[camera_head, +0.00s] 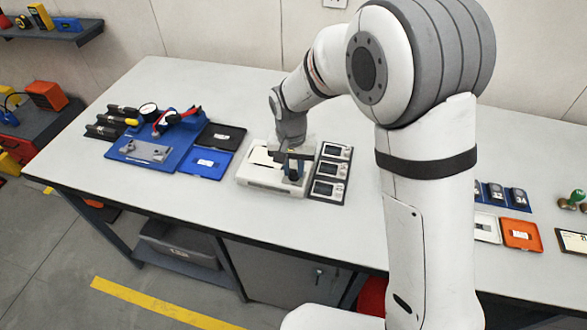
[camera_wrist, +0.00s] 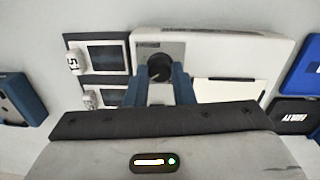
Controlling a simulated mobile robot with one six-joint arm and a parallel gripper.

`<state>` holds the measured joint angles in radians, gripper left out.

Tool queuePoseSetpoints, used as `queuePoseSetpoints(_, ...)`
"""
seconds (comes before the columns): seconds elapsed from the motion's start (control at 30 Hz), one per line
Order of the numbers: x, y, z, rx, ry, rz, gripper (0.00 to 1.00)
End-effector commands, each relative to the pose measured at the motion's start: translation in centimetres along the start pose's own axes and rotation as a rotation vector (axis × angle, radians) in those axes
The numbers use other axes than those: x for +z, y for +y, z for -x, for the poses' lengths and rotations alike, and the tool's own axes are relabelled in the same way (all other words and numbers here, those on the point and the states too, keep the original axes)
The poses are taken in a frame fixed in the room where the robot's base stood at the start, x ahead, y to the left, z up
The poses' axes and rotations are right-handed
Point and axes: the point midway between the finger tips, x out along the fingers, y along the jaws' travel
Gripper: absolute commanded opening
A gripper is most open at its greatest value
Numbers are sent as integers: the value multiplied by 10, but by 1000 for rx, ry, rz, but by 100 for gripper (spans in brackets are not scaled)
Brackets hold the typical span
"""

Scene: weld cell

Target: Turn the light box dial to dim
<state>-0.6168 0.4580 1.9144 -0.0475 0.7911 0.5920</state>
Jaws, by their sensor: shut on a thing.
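The light box (camera_head: 262,179) is a white, low box on the middle of the table; it also shows in the wrist view (camera_wrist: 232,48). Its dial (camera_wrist: 159,67) is a round black knob on a grey panel at one end of the box. My gripper (camera_head: 293,172) is above that end. In the wrist view its two blue fingers (camera_wrist: 160,82) stand on either side of the dial and are shut on it. The lower part of the dial and any marks there are hidden by the fingers.
A black holder with several small screened devices (camera_head: 329,170) stands close to the right of the light box. A blue tray (camera_head: 205,163) and a blue fixture board (camera_head: 150,150) are to its left. The table's front strip is clear.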

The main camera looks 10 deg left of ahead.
Motion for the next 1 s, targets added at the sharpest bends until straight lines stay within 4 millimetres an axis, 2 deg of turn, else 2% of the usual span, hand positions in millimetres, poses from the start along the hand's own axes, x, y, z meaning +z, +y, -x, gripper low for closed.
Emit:
queuePoseSetpoints(0.6, 1, 0, -1, 0, 25, 586, 0)
queuePoseSetpoints(1.0, 1, 0, 0, 0, 37, 891, 0)
